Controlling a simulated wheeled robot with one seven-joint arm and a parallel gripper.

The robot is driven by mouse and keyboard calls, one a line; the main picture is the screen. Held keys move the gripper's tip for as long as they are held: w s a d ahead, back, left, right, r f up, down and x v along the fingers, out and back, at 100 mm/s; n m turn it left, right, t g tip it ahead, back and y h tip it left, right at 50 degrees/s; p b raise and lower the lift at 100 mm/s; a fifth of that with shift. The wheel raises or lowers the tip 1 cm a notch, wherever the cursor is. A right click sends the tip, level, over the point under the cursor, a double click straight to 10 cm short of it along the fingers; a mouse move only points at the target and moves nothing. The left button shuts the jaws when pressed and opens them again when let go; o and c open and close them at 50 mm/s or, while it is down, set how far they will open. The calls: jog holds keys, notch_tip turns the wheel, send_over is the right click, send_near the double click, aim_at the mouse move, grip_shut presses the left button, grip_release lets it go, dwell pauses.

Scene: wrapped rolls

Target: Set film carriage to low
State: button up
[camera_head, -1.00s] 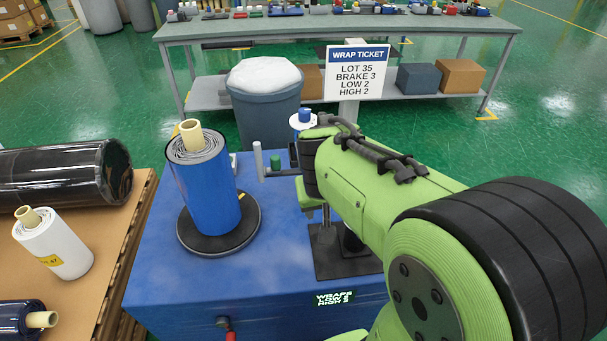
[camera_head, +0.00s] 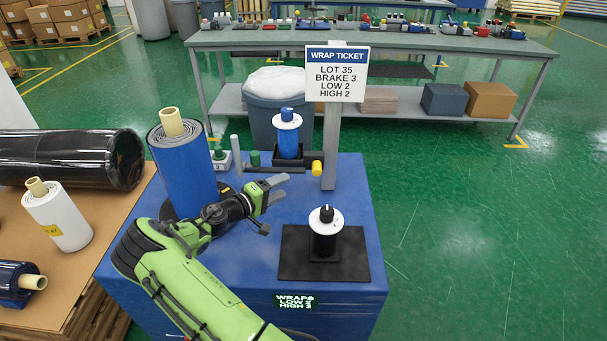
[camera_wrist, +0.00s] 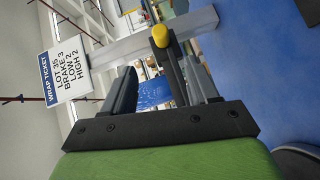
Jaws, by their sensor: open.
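The task's film carriage is not labelled; I take it to be the black holder (camera_head: 289,163) with an upright blue film roll (camera_head: 288,141) at the machine's back edge. A dark bar with a yellow knob (camera_head: 317,168) runs beside it. My gripper (camera_head: 281,188) is open and empty, in front of this bar and right of the big blue wrapped roll (camera_head: 183,165). In the wrist view the yellow knob (camera_wrist: 160,36) and its bar show beyond and between my fingers. The wrap ticket (camera_head: 336,74) reads lot 35, brake 3, low 2, high 2.
A black dial with a white disc (camera_head: 325,216) stands on a black plate at the machine's right. A small display (camera_head: 295,301) on the front shows wraps, low and high. The ticket post (camera_head: 330,150) rises behind.

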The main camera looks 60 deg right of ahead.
aim_at(313, 173)
jog(key=b+x, duration=0.1)
jog(key=x, duration=1.3)
jog(key=shift+s+b, duration=0.15)
jog(key=shift+b, duration=0.25)
grip_shut()
